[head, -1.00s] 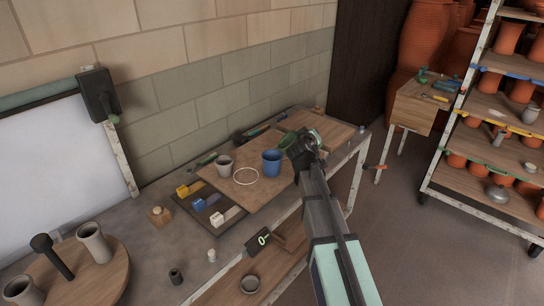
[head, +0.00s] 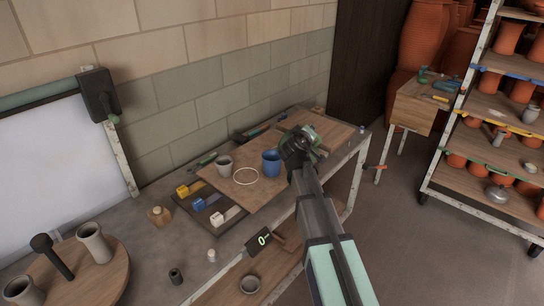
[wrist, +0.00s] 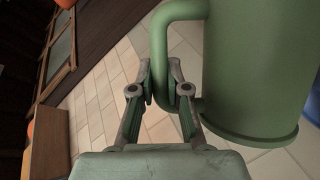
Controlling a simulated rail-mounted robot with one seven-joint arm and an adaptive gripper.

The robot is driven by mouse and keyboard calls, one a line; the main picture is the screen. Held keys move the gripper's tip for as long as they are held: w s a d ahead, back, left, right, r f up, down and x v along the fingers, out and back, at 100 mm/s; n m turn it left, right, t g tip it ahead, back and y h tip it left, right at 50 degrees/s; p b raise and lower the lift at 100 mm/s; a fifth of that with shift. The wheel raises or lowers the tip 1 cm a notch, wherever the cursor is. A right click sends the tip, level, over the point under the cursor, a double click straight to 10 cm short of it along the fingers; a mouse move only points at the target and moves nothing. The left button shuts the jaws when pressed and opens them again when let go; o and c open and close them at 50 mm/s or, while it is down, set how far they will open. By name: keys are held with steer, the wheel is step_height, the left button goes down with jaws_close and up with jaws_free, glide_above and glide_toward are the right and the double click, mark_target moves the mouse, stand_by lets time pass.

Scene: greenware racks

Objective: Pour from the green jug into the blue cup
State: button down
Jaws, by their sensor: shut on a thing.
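The blue cup (head: 271,163) stands upright on a wooden board on the bench, just left of my gripper. My gripper (head: 297,148) is at the right part of that board. In the wrist view my gripper (wrist: 161,88) is shut on the handle of the green jug (wrist: 255,70), with one finger on each side of it. The jug's body fills the right of that view. In the head view the jug (head: 313,135) shows partly behind my gripper, close to the right of the cup. The jug's mouth and contents are hidden.
A white ring (head: 246,176) and a grey cup (head: 224,164) are on the board left of the blue cup. Blocks with yellow, blue and white ends (head: 207,202) lie in a dark tray. A rack of orange pots (head: 490,140) stands at the right.

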steer(key=shift+a+r+n+t+h, duration=0.3)
steer(key=shift+a+r+n+h, duration=0.1)
steer(key=shift+a+r+n, duration=0.5)
stand_by(2.3)
steer(key=shift+w, duration=0.1)
stand_by(1.1)
steer(key=d+f+m, duration=0.1)
steer(key=d+f+m+y, duration=0.1)
steer(key=f, duration=0.1)
steer(key=shift+s+d+m, duration=0.2)
steer(key=shift+d+m, duration=0.2)
steer(key=shift+a, duration=0.15)
steer(key=shift+d+f+m+g+y, duration=0.3)
steer(key=shift+d+m+g+y, duration=0.15)
steer(key=shift+d+m, duration=0.2)
steer(key=d+f, duration=0.1)
steer(key=d+f+m+y, duration=0.1)
steer(key=shift+s+f, duration=0.15)
steer(key=shift+f, duration=0.15)
steer(key=d+f+m+y, duration=0.2)
steer(key=d+f+m, duration=0.2)
steer(key=f, duration=0.1)
steer(key=shift+s+d+y, duration=0.15)
steer(key=shift+s+y, duration=0.05)
steer(key=shift+y, duration=0.15)
